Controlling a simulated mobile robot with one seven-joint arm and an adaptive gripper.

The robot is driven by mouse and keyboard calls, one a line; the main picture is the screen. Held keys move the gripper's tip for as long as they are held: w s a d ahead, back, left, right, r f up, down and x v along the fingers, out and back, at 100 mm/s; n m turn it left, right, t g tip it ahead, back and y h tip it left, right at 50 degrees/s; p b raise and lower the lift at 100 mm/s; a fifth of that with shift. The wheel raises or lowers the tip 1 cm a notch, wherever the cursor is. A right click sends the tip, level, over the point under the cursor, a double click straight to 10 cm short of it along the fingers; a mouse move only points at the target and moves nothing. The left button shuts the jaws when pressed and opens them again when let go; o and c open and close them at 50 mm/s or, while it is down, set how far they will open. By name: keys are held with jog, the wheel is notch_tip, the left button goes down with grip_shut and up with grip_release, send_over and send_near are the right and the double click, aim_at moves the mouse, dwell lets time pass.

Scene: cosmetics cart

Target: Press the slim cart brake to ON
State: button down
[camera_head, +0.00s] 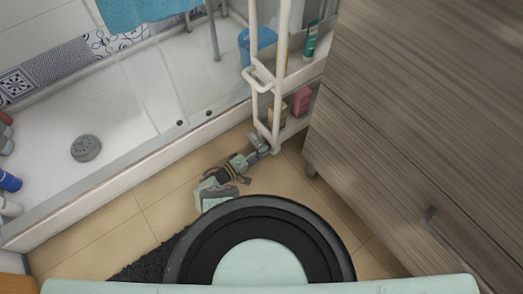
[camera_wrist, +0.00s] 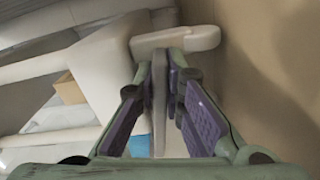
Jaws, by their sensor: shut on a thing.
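The slim white cart (camera_head: 277,100) stands between the shower edge and the wood-grain cabinet. My gripper (camera_head: 258,150) is low at the floor, against the cart's near bottom corner. In the wrist view my gripper (camera_wrist: 166,62) has its purple-padded fingers converging at the tips, beside the cart's white lower frame (camera_wrist: 100,70). A thin grey piece (camera_wrist: 158,105), which looks like the brake lever, stands between the fingers, and they are shut on it. A rounded white part (camera_wrist: 178,41) lies just beyond the fingertips. The brake's ON or OFF position cannot be read.
The cabinet (camera_head: 410,110) is close on the right, with a short leg near the cart. The raised shower tray edge (camera_head: 140,163) runs along the left. Bottles and a pink item (camera_head: 301,101) stand on the cart shelves. Beige floor tiles (camera_head: 165,208) are clear at left.

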jog(key=shift+f+m, duration=0.1)
jog(key=shift+m, duration=0.2)
jog(key=c, duration=1.7)
grip_release()
